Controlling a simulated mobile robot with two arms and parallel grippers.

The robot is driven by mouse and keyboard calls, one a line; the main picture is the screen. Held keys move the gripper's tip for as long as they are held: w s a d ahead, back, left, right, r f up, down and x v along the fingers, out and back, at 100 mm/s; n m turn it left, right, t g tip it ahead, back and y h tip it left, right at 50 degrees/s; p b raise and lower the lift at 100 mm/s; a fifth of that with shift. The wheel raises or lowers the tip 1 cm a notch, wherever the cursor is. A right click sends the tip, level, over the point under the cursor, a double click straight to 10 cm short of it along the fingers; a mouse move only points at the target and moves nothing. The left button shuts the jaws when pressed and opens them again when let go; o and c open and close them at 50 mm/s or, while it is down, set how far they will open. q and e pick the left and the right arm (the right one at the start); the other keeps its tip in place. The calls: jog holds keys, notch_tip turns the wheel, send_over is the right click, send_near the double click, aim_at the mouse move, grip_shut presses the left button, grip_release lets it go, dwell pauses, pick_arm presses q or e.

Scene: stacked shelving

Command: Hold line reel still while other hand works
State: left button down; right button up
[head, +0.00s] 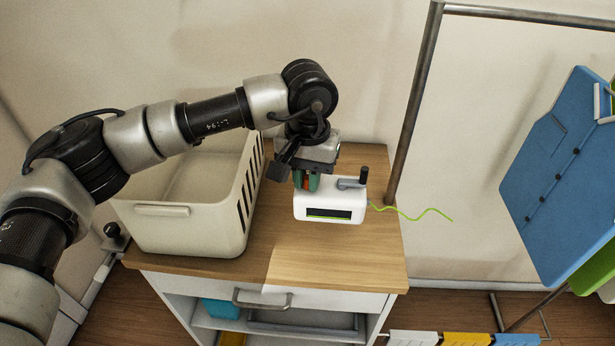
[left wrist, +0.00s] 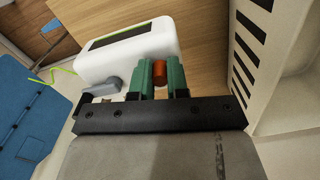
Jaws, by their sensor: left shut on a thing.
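The line reel (head: 342,200) is a white rounded box with a dark front slot and a dark crank on top, standing on the wooden cabinet top. A thin green line (head: 412,214) trails from its right side in a wavy curve. My left gripper (head: 307,183) reaches down onto the reel's top from behind. Its green fingers are shut on an orange-brown peg at the reel (left wrist: 125,45), which shows between them in the left wrist view. The fingers hide where the peg meets the box. My right gripper is not in view.
A cream slotted basket (head: 190,230) stands left of the reel on the cabinet top (head: 330,262). A metal rack pole (head: 413,105) rises close behind on the right, with a blue garment (head: 565,185) hanging. The cabinet top's front right is clear.

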aim_at(308, 214)
pick_arm(q)
jog(key=shift+f, duration=4.9)
jog(key=c, duration=1.4)
grip_release()
jog(key=shift+o, duration=0.2)
grip_shut()
